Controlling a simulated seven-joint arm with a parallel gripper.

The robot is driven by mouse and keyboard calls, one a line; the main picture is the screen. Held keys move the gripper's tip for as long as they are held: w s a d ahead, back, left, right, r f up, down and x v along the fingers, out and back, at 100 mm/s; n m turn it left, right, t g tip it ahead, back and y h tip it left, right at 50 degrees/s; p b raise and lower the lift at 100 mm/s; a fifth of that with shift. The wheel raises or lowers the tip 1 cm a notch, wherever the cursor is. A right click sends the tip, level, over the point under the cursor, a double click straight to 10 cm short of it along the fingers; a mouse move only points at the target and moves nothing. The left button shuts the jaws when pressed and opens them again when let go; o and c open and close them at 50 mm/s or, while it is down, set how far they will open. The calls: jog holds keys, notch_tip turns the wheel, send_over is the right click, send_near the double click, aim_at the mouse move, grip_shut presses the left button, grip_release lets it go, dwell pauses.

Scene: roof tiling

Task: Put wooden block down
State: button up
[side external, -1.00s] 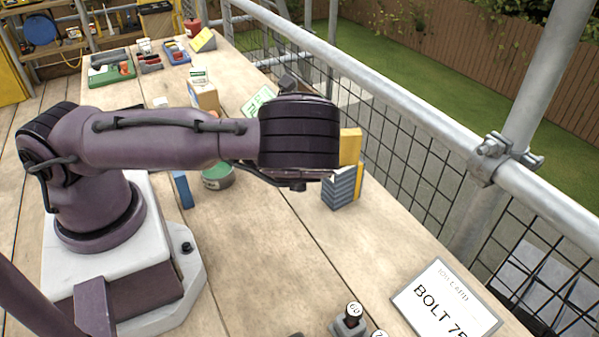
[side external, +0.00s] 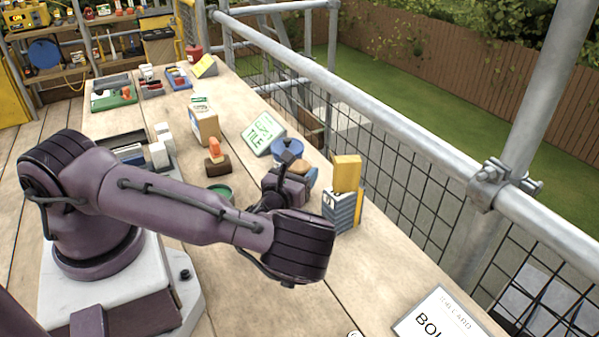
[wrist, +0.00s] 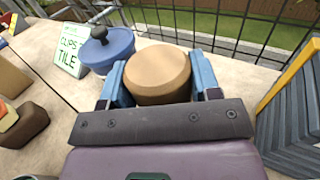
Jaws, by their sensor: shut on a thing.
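The wooden block (wrist: 158,72) is tan with a rounded top. In the wrist view it sits between the two blue fingers of my gripper (wrist: 160,82), which is shut on it. In the side view a bit of the block (side external: 308,176) shows beyond my gripper (side external: 300,178), left of a striped box. The block's underside is hidden, so I cannot tell whether it touches the bench.
A blue lidded pot (wrist: 106,48) stands just beyond the block, near a green-lettered sign (wrist: 72,48). The striped box (side external: 340,208) holding a yellow piece (side external: 346,172) is close on the right. Mesh railing (side external: 400,170) borders the bench. Bare bench lies in front.

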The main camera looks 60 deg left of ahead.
jog(key=o, duration=1)
jog(key=shift+f, duration=0.1)
